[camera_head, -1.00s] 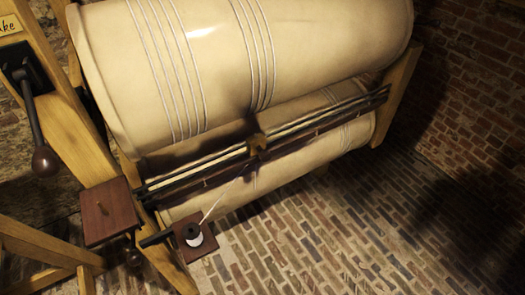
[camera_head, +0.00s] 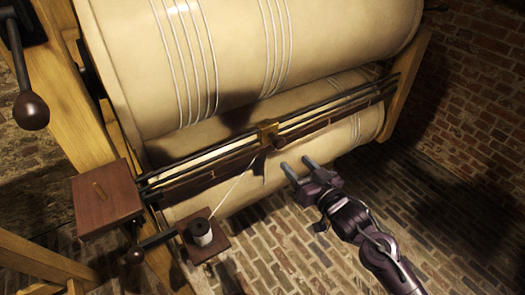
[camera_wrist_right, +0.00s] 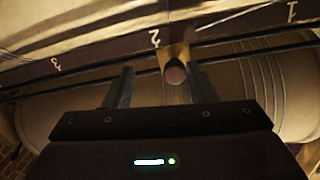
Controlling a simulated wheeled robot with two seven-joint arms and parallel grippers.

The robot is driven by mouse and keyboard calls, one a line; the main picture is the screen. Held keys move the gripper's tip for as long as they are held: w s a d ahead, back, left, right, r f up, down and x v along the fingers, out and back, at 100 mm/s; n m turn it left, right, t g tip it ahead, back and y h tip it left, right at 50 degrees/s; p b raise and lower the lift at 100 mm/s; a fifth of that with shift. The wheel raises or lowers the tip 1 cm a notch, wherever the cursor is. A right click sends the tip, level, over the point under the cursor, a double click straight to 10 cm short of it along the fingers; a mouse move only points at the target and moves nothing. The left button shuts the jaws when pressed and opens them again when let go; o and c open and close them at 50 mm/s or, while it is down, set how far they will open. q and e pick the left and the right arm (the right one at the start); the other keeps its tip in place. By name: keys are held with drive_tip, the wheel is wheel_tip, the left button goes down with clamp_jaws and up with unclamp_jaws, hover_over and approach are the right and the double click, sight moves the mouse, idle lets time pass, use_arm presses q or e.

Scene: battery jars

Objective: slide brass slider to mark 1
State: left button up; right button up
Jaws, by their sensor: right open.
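The brass slider (camera_head: 268,133) sits on the dark rails (camera_head: 205,161) that run across between the two pale rollers. In the right wrist view its round brown knob (camera_wrist_right: 175,73) shows close to mark 2 (camera_wrist_right: 155,39). Mark 1 (camera_wrist_right: 291,12) is to the right on the dark strip and mark 3 (camera_wrist_right: 56,64) is to the left. My right gripper (camera_head: 297,163) is open and empty, below and right of the slider in the head view. In the right wrist view its fingers (camera_wrist_right: 160,69) point toward the knob, which shows between their tips. My left gripper is not in view.
A white thread runs from the slider to a spool (camera_head: 201,232) on a small wooden shelf (camera_head: 215,245). A wooden box (camera_head: 106,200) and a dark crank handle (camera_head: 31,110) are at the left. The brick floor (camera_head: 300,250) in front is open.

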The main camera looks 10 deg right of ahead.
sight(281, 145)
drive_tip(key=shift+y, duration=0.4)
drive_tip(key=w+a+r, duration=0.1)
drive_tip(key=w, duration=0.1)
drive_tip(key=w+a+r, duration=0.1)
drive_tip(key=w, duration=0.1)
drive_tip(key=w+a+r, duration=0.1)
drive_tip(key=w, duration=0.2)
drive_tip(key=shift+a, duration=0.25)
clamp_jaws()
